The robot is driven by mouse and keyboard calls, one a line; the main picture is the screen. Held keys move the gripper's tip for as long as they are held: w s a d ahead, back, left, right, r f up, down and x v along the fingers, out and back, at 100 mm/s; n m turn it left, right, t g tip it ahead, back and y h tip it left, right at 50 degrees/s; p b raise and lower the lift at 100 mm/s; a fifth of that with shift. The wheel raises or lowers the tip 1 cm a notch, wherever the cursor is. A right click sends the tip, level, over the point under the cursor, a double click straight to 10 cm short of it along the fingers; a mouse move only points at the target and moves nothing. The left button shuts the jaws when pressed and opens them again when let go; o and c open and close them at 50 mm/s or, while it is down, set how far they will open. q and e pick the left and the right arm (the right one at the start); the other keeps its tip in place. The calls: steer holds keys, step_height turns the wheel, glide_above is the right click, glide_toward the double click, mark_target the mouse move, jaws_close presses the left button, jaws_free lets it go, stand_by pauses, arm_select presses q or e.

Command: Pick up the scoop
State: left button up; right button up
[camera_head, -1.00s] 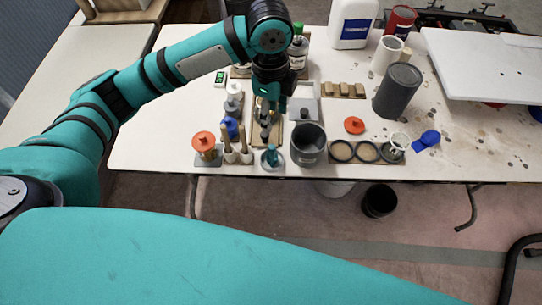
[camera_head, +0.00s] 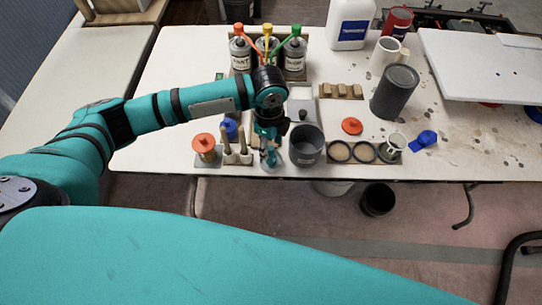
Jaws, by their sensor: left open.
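My left gripper (camera_head: 269,141) reaches down over the front of the white table, open, with its fingers small and partly hidden by the wrist. Just below it is a teal upright handle (camera_head: 271,157) in a round grey base. I cannot tell whether the fingers touch it, or whether it is the scoop. A small blue piece (camera_head: 427,138) with a short handle, possibly a scoop, lies on the table at the right, well apart from the gripper. My right gripper is out of view.
A dark grey pot (camera_head: 306,147) stands close right of the gripper. Wooden handles (camera_head: 243,150) in a holder and an orange-topped piece (camera_head: 204,145) stand at its left. Several cans with coloured spouts (camera_head: 266,50) stand behind. The table's front edge (camera_head: 345,172) is near.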

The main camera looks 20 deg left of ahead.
arm_select(q)
step_height(320, 180, down, 4)
steer(key=shift+f, duration=0.1)
jaws_close()
stand_by(0.4)
